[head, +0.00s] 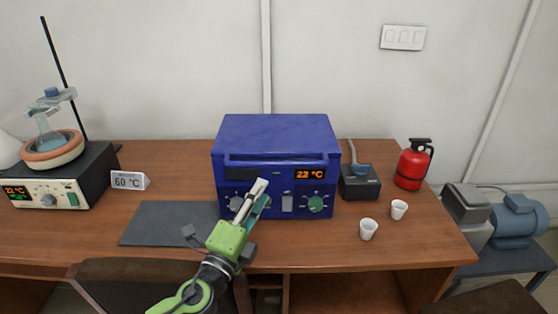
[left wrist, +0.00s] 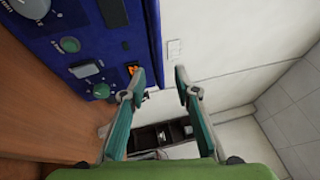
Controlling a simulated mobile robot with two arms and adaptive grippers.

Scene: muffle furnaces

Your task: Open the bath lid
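The blue bath (head: 275,190) stands on the wooden table in the middle of the head view, its front panel showing knobs and a 22 °C display. Its blue lid (head: 276,133) is down, with a long bar along its front edge (head: 280,160). My left gripper (head: 262,190) is in front of the panel, left of the display, and hides part of the panel. My right gripper is not in view.
A 60 °C sign (head: 130,180) and a heater with a flask (head: 50,175) stand at the left. A dark mat (head: 165,222) lies left of the bath. To its right are a small black device (head: 360,188), two white cups (head: 368,230) and a red extinguisher (head: 413,165).

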